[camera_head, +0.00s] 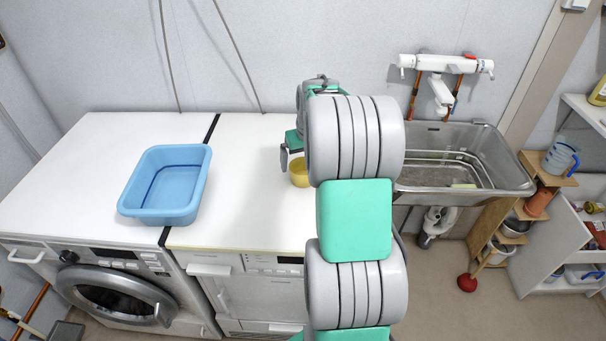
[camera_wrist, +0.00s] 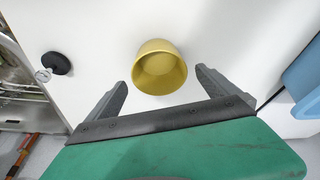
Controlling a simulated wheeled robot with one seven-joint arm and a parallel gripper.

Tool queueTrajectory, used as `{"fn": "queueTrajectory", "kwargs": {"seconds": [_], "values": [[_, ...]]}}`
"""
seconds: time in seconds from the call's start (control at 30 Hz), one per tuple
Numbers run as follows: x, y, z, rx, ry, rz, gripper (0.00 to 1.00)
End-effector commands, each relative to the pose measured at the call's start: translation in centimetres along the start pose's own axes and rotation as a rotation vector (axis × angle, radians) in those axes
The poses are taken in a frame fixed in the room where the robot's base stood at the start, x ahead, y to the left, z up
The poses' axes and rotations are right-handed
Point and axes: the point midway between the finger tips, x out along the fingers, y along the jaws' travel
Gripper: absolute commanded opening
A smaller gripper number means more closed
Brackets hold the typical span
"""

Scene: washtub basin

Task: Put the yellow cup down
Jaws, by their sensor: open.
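The yellow cup (camera_head: 299,173) stands on the white top of the right-hand machine (camera_head: 250,205), partly hidden behind my arm in the head view. In the wrist view the yellow cup (camera_wrist: 160,68) shows its open mouth and sits on the white surface. My gripper (camera_wrist: 162,82) is open, with one finger on each side of the cup and gaps between the fingers and the cup. In the head view my gripper (camera_head: 289,160) is beside the cup, mostly hidden by my arm.
A blue basin (camera_head: 165,185) stands on the machine tops to the left. A metal sink (camera_head: 460,160) with a wall tap (camera_head: 445,66) is at the right. A dark round knob-like thing (camera_wrist: 56,63) lies left of the cup in the wrist view.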

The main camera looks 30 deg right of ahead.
Motion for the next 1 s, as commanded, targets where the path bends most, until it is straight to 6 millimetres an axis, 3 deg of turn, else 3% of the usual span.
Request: {"fn": "queueTrajectory", "kwargs": {"seconds": [0.2,0.43,1.0], "values": [[3.3,0.1,0.4,0.0,-0.002,-0.001,0.99],[3.7,0.0,0.4,0.0,-0.001,-0.001,0.99],[3.6,0.0,0.4,0.0,-0.001,-0.001,0.52]]}}
